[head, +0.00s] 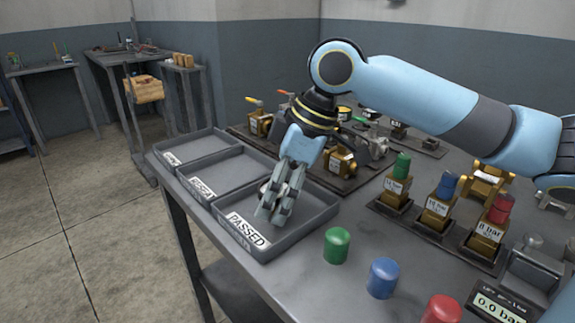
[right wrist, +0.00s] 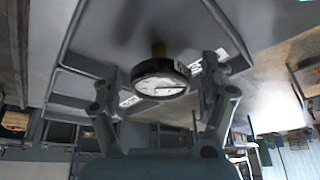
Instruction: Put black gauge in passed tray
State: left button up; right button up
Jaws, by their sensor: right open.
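The passed tray (head: 318,213) is the nearest of the grey trays at the table's left edge, with a white PASSED label. My right gripper (head: 271,212) reaches down into this tray, fingers pointing at its floor. In the right wrist view, the black gauge (right wrist: 160,80), with a black rim, pale dial and brass stem, lies between the spread fingers of the right gripper (right wrist: 160,84). I see gaps on both sides of it, so the gripper is open around it. In the head view the fingers mostly hide the gauge. My left gripper is not in view.
Two more grey trays (head: 190,148) continue behind the passed tray. Green, blue and red caps (head: 383,278) stand in front on the table. Several labelled brass fittings (head: 436,208) stand to the right, and valves on a dark board (head: 340,160) lie behind my gripper.

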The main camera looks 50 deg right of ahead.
jog(key=p+v, duration=0.7)
jog(key=v, duration=0.4)
jog(key=shift+r+p, duration=0.3)
jog(key=shift+d, duration=0.1)
